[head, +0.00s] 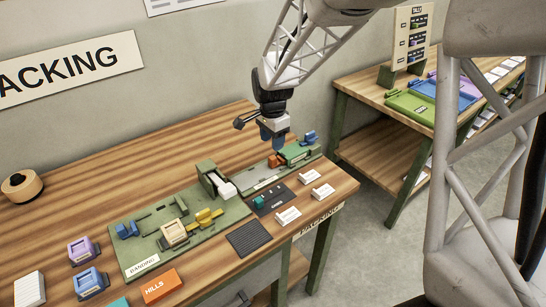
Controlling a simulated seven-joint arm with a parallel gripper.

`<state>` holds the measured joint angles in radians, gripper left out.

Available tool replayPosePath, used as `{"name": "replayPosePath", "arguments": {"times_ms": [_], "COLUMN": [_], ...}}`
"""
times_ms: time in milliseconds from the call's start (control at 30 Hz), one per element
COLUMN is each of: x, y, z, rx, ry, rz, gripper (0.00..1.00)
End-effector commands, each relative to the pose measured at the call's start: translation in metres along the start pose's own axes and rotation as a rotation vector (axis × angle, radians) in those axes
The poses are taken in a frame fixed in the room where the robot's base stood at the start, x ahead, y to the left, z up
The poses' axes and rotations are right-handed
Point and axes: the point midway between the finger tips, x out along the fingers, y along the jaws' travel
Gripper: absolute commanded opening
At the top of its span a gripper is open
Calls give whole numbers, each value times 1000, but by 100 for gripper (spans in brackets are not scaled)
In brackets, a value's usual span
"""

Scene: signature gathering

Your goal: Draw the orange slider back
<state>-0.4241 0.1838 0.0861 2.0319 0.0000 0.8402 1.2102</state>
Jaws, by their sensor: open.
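The orange slider (276,160) is a small orange piece on the grey-green fixture (262,172) at the right end of the wooden bench. It sits at the left end of a green block (299,151), with a blue piece (309,137) at that block's far right. My gripper (272,140) points down just above and slightly left of the orange slider. Its blue fingertips are open and look empty. The fingertips are close to the slider in the picture, but I cannot tell whether they touch it. The gripper may hide part of the slider.
A green banding board (150,258) with a yellow lever (204,218) and an upright green block (206,174) stands left of the fixture. White cards (323,191) and a dark pad (249,238) lie in front. A second bench (366,90) stands behind right.

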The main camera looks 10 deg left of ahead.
Motion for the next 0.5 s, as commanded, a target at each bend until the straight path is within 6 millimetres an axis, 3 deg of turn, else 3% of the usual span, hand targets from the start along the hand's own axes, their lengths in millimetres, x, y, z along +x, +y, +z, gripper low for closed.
{"name": "replayPosePath", "arguments": {"times_ms": [267,500], "x": [1,13], "y": [0,0], "z": [0,0], "rx": [0,-1], "ry": [0,0], "rz": [0,1], "gripper": [49,49]}}
